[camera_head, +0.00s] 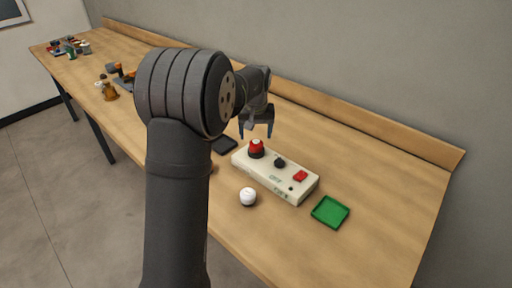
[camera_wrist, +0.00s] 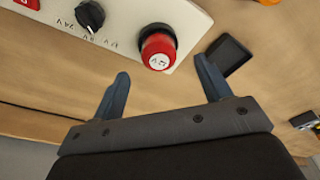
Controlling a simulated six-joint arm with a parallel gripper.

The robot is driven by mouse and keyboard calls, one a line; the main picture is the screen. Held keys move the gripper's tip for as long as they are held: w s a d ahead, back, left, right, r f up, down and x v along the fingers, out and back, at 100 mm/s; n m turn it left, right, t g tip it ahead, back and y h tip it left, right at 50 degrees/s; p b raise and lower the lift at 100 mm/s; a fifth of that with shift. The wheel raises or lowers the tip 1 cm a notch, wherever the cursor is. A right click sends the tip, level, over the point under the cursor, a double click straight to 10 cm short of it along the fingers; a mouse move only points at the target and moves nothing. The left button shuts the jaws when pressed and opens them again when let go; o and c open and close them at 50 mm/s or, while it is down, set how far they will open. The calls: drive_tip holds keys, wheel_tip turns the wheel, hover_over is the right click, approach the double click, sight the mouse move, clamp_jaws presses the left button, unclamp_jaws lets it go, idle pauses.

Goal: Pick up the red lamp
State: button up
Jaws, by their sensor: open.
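The red lamp (camera_head: 256,147) is a small dome in a dark socket at the left end of the cream control box (camera_head: 262,178). In the wrist view the red lamp (camera_wrist: 157,50) shows between and beyond the two blue fingertips, with pale marking on its top. My gripper (camera_head: 256,132) is open and empty, just above the lamp and apart from it. In the wrist view my gripper (camera_wrist: 163,77) has its fingers spread wider than the lamp.
A black knob (camera_head: 280,162) and a red switch (camera_head: 300,176) sit on the box. A white lamp (camera_head: 248,197) stands in front. A green tray (camera_head: 330,212) lies to the right, a black tray (camera_head: 225,145) to the left. Clutter fills the table's far left.

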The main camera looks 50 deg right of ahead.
sight(256, 142)
drive_tip(key=f, duration=0.4)
drive_tip(key=shift+w+d+f, duration=0.3)
drive_tip(key=shift+d+f, duration=0.05)
drive_tip(key=shift+d, duration=0.05)
drive_tip(key=c, duration=1.2)
drive_tip(key=shift+r, duration=0.1)
